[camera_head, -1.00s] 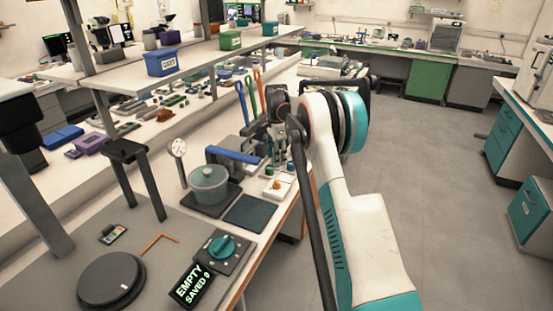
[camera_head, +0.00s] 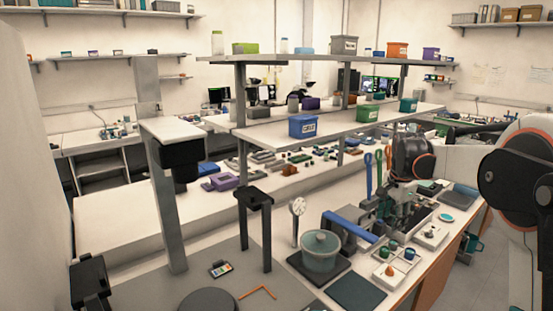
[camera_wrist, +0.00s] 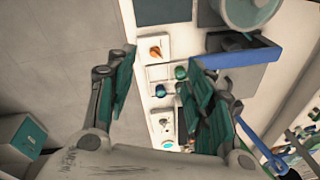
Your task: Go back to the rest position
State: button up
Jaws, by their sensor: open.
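My gripper (camera_wrist: 160,82) is open in the wrist view, with two teal-padded fingers spread apart and nothing between them. Between and beyond the fingers lie a white tray with small coloured items (camera_wrist: 160,72) and the bench edge. In the head view my arm comes in from the right, and my gripper (camera_head: 398,208) points down above the bench, behind the white tray (camera_head: 393,272). Its fingertips are hard to make out there among the bench items.
Blue and green tools (camera_head: 368,175) stand upright close to the gripper. Shelves with coloured bins (camera_head: 302,126) rise behind.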

jog(key=s+a+r+n+t, duration=0.1)
jog(key=s+a+r+n, duration=0.35)
jog(key=s, duration=0.45)
jog(key=s+a+r+n+t, duration=0.25)
jog(key=s+a, duration=0.25)
jog(key=s, duration=0.5)
jog(key=s+a+f+n+t, duration=0.1)
jog(key=s+a+f+n, duration=0.1)
jog(key=s, duration=0.7)
jog(key=s+a+f+n, duration=0.3)
jog(key=s+f+n, duration=0.1)
jog(key=s, duration=0.4)
jog(key=shift+s+n+t, duration=0.35)
jog(key=shift+n, duration=0.25)
jog(key=shift+a+f, duration=0.1)
